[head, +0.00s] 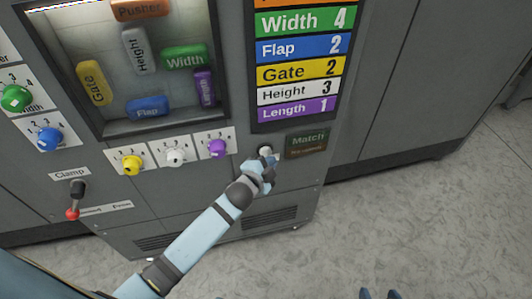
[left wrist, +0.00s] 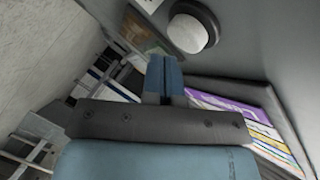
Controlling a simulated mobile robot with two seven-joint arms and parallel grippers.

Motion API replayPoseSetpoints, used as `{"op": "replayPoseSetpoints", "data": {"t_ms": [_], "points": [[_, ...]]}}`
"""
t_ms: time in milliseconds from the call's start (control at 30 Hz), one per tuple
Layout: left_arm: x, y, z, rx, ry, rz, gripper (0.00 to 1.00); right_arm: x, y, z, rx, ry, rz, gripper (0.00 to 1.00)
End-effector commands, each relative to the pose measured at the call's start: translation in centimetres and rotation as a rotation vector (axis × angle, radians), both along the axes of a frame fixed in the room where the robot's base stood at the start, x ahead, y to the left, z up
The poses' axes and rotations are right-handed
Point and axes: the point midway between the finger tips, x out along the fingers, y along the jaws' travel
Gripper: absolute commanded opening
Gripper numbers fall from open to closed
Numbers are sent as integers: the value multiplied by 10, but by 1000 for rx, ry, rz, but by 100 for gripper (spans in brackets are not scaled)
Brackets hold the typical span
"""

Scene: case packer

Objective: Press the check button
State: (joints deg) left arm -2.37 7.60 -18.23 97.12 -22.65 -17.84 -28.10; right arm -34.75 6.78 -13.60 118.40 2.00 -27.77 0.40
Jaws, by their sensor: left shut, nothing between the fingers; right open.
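The check button (head: 265,150) is a pale round button on the grey machine front, beside the dark Match sign (head: 307,141). In the left wrist view it is a white disc (left wrist: 187,33) in a dark ring, fully visible. My left gripper (head: 269,161) is shut and empty, close to the button, and partly covers it in the head view. In the left wrist view my shut fingers (left wrist: 164,66) are below and left of the disc; I cannot tell whether they touch the panel. My right gripper (head: 380,294) is open at the bottom edge of the head view.
Yellow (head: 132,165), white (head: 175,157) and purple (head: 217,148) knobs sit left of the button. A red-tipped clamp lever (head: 73,211) is further left. The value list (head: 300,65) is above. The floor at right is clear.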

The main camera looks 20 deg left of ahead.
Motion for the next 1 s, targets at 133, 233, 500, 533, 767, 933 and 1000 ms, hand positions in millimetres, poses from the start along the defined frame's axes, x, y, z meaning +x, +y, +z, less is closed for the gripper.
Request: {"op": "replayPoseSetpoints", "data": {"t_ms": [133,233,500,533,767,933,1000], "points": [[0,0,0,0,0,0,0,-1,-1,-1,-4,2,3,65],[0,0,0,0,0,0,0,-2,-2,-1,-6,2,4,65],[7,4,1,1,0,0,0,-1,-2,4,-7,2,3,65],[7,5,1,1,0,0,0,-1,-2,4,-7,2,3,65],[7,5,0,0,0,0,0,0,-1,5,-3,-1,1,65],[8,5,0,0,0,0,0,1,-1,6,-1,-3,0,65],[8,5,0,0,0,0,0,2,0,6,0,-3,-1,65]]}}
